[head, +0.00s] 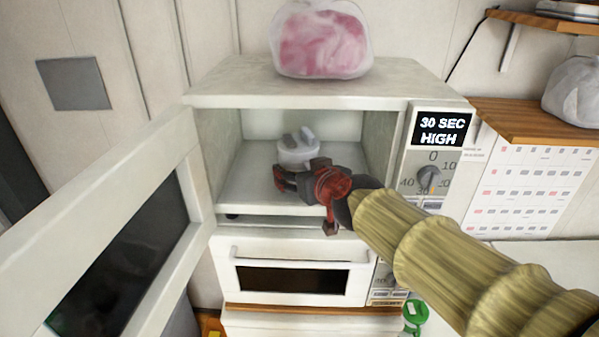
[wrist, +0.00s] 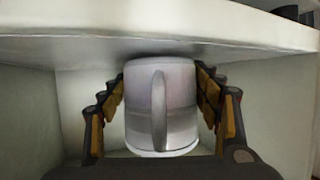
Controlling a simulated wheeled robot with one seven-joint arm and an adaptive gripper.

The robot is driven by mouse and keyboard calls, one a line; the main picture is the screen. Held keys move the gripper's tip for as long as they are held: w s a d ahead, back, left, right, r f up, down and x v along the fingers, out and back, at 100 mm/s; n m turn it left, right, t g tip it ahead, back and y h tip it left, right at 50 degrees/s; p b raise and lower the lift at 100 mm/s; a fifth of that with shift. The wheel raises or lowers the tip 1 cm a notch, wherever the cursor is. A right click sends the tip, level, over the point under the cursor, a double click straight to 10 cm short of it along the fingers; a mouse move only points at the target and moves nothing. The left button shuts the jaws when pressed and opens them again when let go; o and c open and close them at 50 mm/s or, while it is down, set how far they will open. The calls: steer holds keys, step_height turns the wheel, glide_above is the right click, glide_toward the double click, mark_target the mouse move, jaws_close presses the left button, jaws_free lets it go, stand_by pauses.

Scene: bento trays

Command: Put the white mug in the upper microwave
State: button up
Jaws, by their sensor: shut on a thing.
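The white mug (head: 298,154) is inside the upper microwave (head: 300,101), above or on its floor; I cannot tell whether it touches. My gripper (head: 298,172) reaches in through the open front and is shut on the mug. In the wrist view the mug (wrist: 143,105) sits between the two fingers of my gripper (wrist: 160,85), with its handle facing the camera. The microwave door (head: 75,222) stands wide open to the left. In the head view my gripper hides the lower part of the mug.
A bag with pink contents (head: 322,40) lies on top of the upper microwave. A second, closed microwave (head: 300,252) is below. The control panel (head: 437,165) is right of the opening, near my arm. A wooden shelf (head: 530,122) holds a pale bag (head: 575,92). A green object (head: 415,315) is low right.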

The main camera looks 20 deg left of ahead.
steer(key=shift+f, duration=0.1)
steer(key=o, duration=1.7)
steer(key=shift+f, duration=0.1)
steer(key=shift+c, duration=0.2)
steer(key=shift+s+d+r, duration=0.15)
steer(key=shift+s+r, duration=0.05)
steer(key=shift+r, duration=0.2)
steer(key=p+v, duration=0.1)
steer(key=v, duration=1.1)
steer(key=s+d+f+m+g+h, duration=0.1)
steer(key=s+d+f+m+h, duration=0.1)
steer(key=s+d+f, duration=0.3)
steer(key=s+d+f+m+g+h, duration=0.2)
steer(key=s+d+f, duration=0.4)
steer(key=d, duration=0.8)
steer(key=s+d+f+m+g+h, duration=0.2)
steer(key=s+d+f, duration=0.4)
steer(key=d, duration=0.4)
steer(key=shift+s+d+m+h, duration=0.25)
steer(key=shift+s+m+h, duration=0.35)
steer(key=shift+s+h, duration=0.25)
steer(key=shift+w+f, duration=0.1)
steer(key=shift+f, duration=0.15)
